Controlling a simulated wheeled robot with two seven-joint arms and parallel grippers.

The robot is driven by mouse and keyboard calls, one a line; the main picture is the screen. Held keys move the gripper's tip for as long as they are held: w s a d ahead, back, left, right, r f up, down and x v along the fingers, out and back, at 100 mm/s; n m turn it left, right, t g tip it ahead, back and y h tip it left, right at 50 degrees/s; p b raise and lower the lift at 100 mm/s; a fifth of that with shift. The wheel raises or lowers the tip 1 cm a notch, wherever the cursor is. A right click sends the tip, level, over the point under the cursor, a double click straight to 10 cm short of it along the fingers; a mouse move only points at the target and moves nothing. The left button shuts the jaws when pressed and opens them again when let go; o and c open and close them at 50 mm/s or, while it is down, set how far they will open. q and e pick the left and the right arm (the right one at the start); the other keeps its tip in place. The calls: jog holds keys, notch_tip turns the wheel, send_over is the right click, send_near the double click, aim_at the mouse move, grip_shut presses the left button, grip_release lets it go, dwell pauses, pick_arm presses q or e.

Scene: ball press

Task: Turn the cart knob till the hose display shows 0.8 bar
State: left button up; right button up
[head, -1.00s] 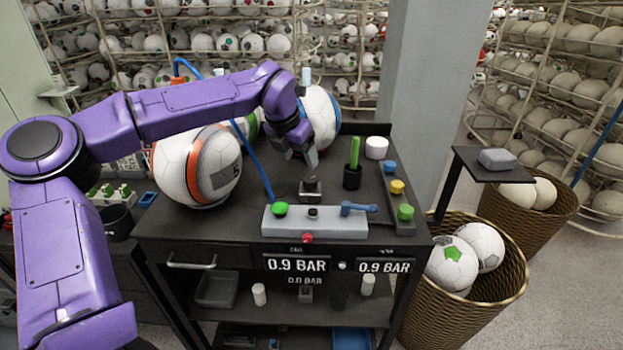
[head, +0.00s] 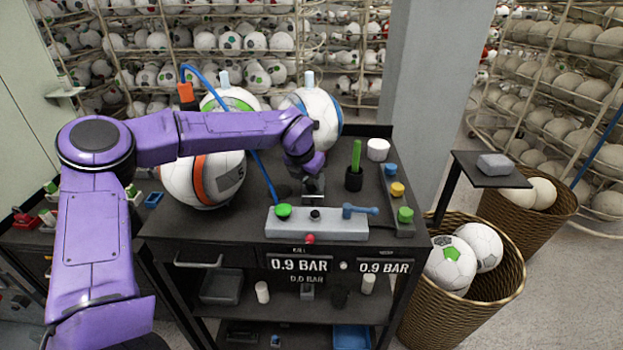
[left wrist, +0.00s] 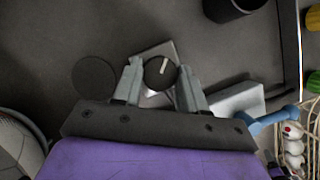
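The cart knob (left wrist: 160,72) is round and black with a white pointer line, on a small grey block on the cart top. In the left wrist view it lies between the fingertips of my left gripper (left wrist: 160,75), which look open with narrow gaps beside it. In the head view the left gripper (head: 313,180) hides most of the knob and its block. Two displays on the cart front read 0.9 BAR, one on the left (head: 298,264) and one on the right (head: 384,267). Their small labels are too blurred to read surely. My right gripper is not in view.
In front of the knob is a grey panel (head: 330,230) with a green button (head: 283,211) and a blue lever (head: 360,210). A black cup with a green stick (head: 354,178) stands right of the knob. Balls (head: 203,180) and a blue hose (head: 262,178) are to the left.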

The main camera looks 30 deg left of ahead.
pick_arm(q)
jog(key=n+b, duration=0.1)
jog(key=n+y+b, duration=0.1)
jog(key=b, duration=0.1)
jog(key=shift+d+f+n, duration=0.1)
jog(key=shift+f+n, duration=0.1)
jog(key=shift+n, duration=0.2)
jog(key=shift+r+n+g+y+b, duration=0.15)
jog(key=shift+n+y+b, duration=0.15)
jog(key=shift+n+b, duration=0.45)
jog(key=shift+r+n+g+y+b, duration=0.15)
jog(key=shift+n+y+b, duration=0.15)
jog(key=shift+n+b, duration=0.45)
jog(key=o, duration=1.1)
jog(key=shift+w+f, duration=0.1)
jog(key=shift+c, duration=0.2)
